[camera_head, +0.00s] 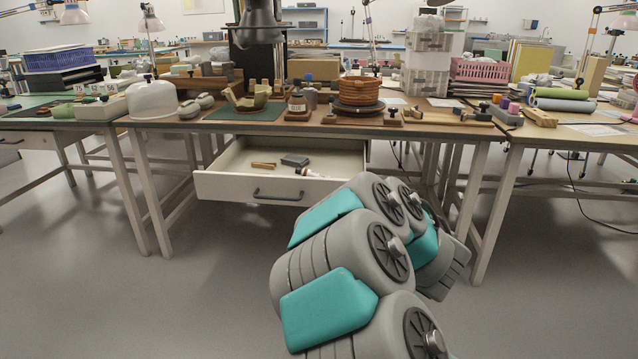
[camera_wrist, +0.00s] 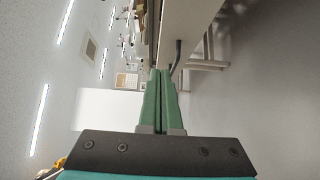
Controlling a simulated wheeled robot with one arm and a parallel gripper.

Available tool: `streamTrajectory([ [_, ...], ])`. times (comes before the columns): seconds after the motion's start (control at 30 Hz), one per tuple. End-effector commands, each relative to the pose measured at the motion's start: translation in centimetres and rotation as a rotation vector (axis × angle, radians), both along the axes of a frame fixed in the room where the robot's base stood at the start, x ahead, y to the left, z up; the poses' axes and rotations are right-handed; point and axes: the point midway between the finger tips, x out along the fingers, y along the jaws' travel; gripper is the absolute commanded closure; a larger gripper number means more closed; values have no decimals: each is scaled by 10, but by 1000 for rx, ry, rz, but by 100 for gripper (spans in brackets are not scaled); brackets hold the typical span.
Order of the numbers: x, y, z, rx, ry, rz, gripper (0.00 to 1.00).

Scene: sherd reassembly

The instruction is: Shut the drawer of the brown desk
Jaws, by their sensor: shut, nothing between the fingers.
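The brown desk (camera_head: 440,131) stands across the middle of the head view. Its pale drawer (camera_head: 225,187) is pulled out, with a dark bar handle (camera_head: 278,195) on the front. A few small items lie inside it. In the wrist view the picture is turned sideways, and the drawer front (camera_wrist: 185,22) with its handle (camera_wrist: 177,54) shows at the upper middle. My gripper (camera_wrist: 161,73) has green fingers closed together with nothing between them. The fingertips point towards the handle side of the drawer; whether they touch is unclear. In the head view my arm hides the gripper.
The desktop holds a stack of brown rings (camera_head: 360,90), a green mat (camera_head: 240,113), a white domed cover (camera_head: 152,100) and sherds. Other desks stand at left and right. The floor (camera_head: 110,290) at front left is clear. My arm covers the drawer's right corner.

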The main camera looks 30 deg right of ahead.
Motion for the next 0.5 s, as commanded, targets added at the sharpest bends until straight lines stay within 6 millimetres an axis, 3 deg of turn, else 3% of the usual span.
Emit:
streamTrajectory([
  [0.27,15,6,4,-2,-4,15,100],
  [0.5,52,13,1,2,-6,15,100],
])
